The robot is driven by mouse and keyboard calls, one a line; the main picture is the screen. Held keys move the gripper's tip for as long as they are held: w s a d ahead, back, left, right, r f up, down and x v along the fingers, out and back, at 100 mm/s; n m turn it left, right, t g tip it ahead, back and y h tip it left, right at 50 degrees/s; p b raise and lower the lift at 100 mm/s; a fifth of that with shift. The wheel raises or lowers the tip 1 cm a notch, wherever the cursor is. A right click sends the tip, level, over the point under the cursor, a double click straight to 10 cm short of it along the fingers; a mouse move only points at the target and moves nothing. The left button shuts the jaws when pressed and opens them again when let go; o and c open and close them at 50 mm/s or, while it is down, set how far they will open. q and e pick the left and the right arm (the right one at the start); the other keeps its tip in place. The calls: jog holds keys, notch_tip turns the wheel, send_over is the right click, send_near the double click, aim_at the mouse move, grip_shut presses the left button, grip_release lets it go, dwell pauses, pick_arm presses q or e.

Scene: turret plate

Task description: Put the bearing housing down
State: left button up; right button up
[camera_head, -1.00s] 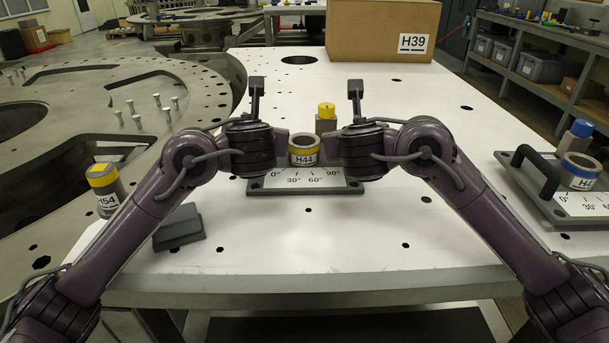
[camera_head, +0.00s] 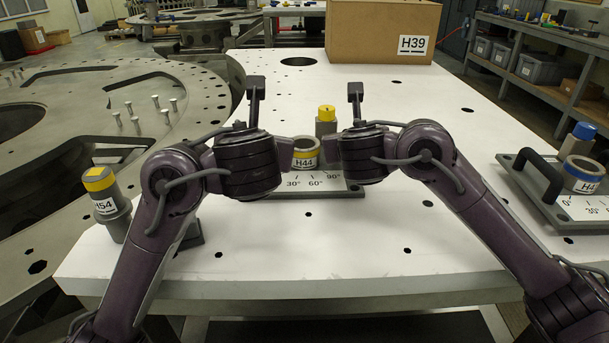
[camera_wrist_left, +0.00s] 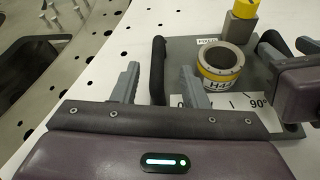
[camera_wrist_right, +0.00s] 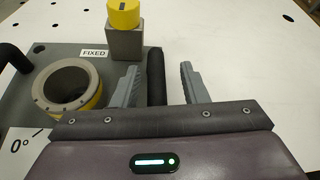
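The bearing housing (camera_head: 305,151) is a ring with a yellow band, labelled H44, on a grey plate with an angle scale. A yellow-capped post (camera_head: 326,114) stands behind it. The plate appears to lie flat on the white table. In the left wrist view my left gripper (camera_wrist_left: 159,69) is open, with a black handle (camera_wrist_left: 157,60) of the plate between its apart fingers. In the right wrist view my right gripper (camera_wrist_right: 159,68) is open, with the other handle (camera_wrist_right: 155,72) between its fingers. Both sets of fingers are hidden in the head view.
A similar plate (camera_head: 535,195) with a blue-banded ring lies at the right. A yellow-capped cylinder labelled H54 (camera_head: 103,205) stands at the left. A cardboard box H39 (camera_head: 375,32) is at the back. The table's front and middle right are clear.

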jog(key=shift+s+a+r, duration=0.15)
jog(key=shift+s, duration=0.25)
jog(key=shift+s+a+r, duration=0.15)
jog(key=shift+s, duration=0.2)
jog(key=v, duration=0.9)
jog(key=shift+s+d, duration=0.1)
jog(key=shift+d, duration=0.1)
jog(key=shift+s+d+r, duration=0.15)
jog(key=shift+s+r, duration=0.1)
jog(key=shift+s, duration=0.3)
jog(key=shift+s+f, duration=0.1)
